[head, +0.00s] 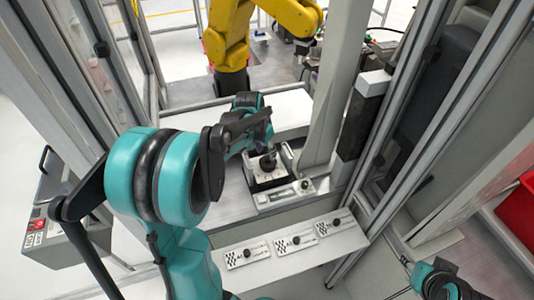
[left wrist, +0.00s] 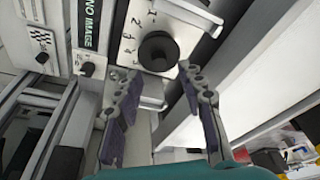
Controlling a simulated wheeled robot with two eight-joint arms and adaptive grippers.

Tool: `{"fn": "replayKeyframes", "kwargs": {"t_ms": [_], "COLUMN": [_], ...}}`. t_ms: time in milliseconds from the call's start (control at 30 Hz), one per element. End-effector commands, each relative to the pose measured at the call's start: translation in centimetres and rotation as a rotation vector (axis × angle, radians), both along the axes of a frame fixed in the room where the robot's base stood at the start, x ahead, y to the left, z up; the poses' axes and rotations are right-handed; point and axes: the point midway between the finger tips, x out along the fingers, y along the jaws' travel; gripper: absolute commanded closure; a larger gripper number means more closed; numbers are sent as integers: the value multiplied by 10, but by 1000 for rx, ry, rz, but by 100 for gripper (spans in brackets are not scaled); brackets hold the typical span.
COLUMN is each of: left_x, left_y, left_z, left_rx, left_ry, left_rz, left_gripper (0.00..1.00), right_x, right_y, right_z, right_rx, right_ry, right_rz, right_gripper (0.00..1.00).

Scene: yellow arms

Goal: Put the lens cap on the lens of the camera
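In the left wrist view a round black knob-like part (left wrist: 158,50) stands on a white plate (left wrist: 128,45) with printed numerals. In the head view the same black part (head: 268,163) is on a white device in the middle. I cannot tell whether it is the lens, the cap or a knob. My left gripper (left wrist: 158,74) is open and empty, with its two fingers apart and the black part just beyond their tips. It also reaches over the device in the head view (head: 264,146). My right gripper (head: 442,282) is at the bottom right, partly cut off; its fingers are unclear.
Several checkered plates with black knobs, one at the left (head: 247,254), lie on a front shelf (head: 290,258). A "NO IMAGE" label (left wrist: 90,24) sits beside the numbered plate. A metal post (head: 335,85) stands close right of the device. A yellow robot arm (head: 230,45) is behind.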

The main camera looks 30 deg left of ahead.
Motion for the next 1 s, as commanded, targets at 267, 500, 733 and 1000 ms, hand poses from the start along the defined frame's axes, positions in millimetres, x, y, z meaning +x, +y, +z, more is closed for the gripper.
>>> {"fn": "replayKeyframes", "kwargs": {"t_ms": [267, 500, 733, 1000], "left_x": [-16, -24, -68, -143], "left_y": [2, -3, -64, -133], "left_z": [58, 78, 100, 98], "left_rx": [0, 3, 27, 12], "left_ry": [0, -6, -96, -264], "left_rz": [0, 2, 36, 92], "left_gripper": [61, 61, 61, 61], "right_x": [0, 0, 0, 0], "right_y": [0, 0, 0, 0], "right_z": [19, 22, 22, 22], "right_rx": [0, 0, 0, 0], "right_ry": [0, 0, 0, 0], "right_rz": [0, 0, 0, 0], "right_gripper": [60, 60, 60, 60]}}
